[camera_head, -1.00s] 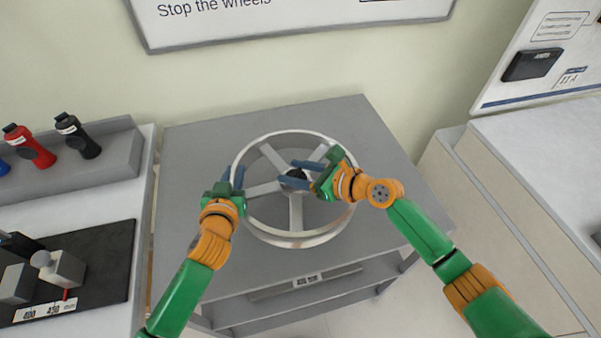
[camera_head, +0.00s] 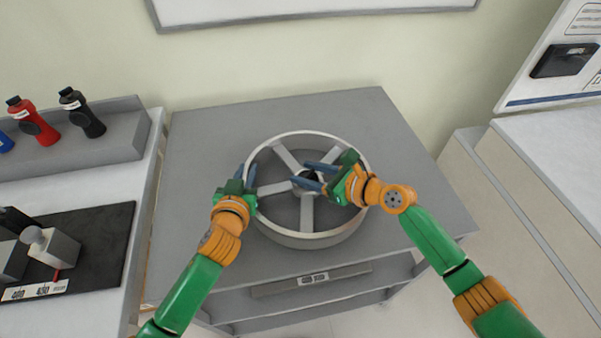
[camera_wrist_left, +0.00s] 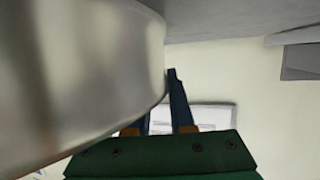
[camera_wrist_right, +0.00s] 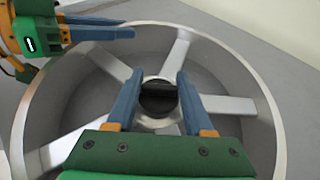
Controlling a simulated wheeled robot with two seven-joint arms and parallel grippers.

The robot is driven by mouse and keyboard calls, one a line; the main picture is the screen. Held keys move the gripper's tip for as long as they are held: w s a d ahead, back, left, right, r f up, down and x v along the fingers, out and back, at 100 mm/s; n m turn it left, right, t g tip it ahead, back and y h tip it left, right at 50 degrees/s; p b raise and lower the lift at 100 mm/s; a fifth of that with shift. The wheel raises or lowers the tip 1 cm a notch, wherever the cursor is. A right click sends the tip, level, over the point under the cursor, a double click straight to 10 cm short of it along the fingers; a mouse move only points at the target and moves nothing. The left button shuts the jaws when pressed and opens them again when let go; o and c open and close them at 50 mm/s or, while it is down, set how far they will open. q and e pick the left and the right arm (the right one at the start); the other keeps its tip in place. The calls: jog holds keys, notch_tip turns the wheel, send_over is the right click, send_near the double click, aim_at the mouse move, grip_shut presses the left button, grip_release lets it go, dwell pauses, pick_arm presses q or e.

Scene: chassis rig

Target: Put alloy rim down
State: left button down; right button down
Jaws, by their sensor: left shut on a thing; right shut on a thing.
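The alloy rim (camera_head: 307,238), a large grey wheel with spokes and a dark hub, is level over the middle of the grey table (camera_head: 205,145). I cannot tell whether its underside touches the tabletop. My left gripper (camera_head: 246,174) is shut on the rim's left wall. In the left wrist view the rim's smooth outer wall (camera_wrist_left: 85,75) fills the left side, beside the fingers (camera_wrist_left: 177,95). My right gripper (camera_head: 313,178) reaches over the rim's right edge and is shut on it near the hub. In the right wrist view its fingers (camera_wrist_right: 157,95) stand either side of the dark hub.
A white counter at left holds a shelf (camera_head: 120,145) with a red bottle (camera_head: 33,121) and a black bottle (camera_head: 82,112), and a black mat (camera_head: 105,235). Another white counter (camera_head: 550,150) stands at right. The tabletop around the rim is clear.

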pick_arm(q)
jog(key=c, duration=0.9)
grip_release()
jog(key=shift+a+p, duration=0.2)
jog(key=shift+p, duration=0.2)
pick_arm(e)
jog(key=shift+c, duration=2.1)
grip_release()
jog(key=shift+f, duration=0.1)
pick_arm(q)
jog(key=shift+o, duration=0.6)
pick_arm(e)
jog(key=shift+o, duration=0.7)
pick_arm(q)
jog(key=shift+s+d, duration=0.1)
pick_arm(e)
jog(key=shift+s, duration=0.1)
jog(key=shift+r, duration=0.2)
pick_arm(q)
jog(key=v, duration=1.2)
pick_arm(e)
jog(key=v, duration=1.2)
jog(key=shift+s, duration=0.15)
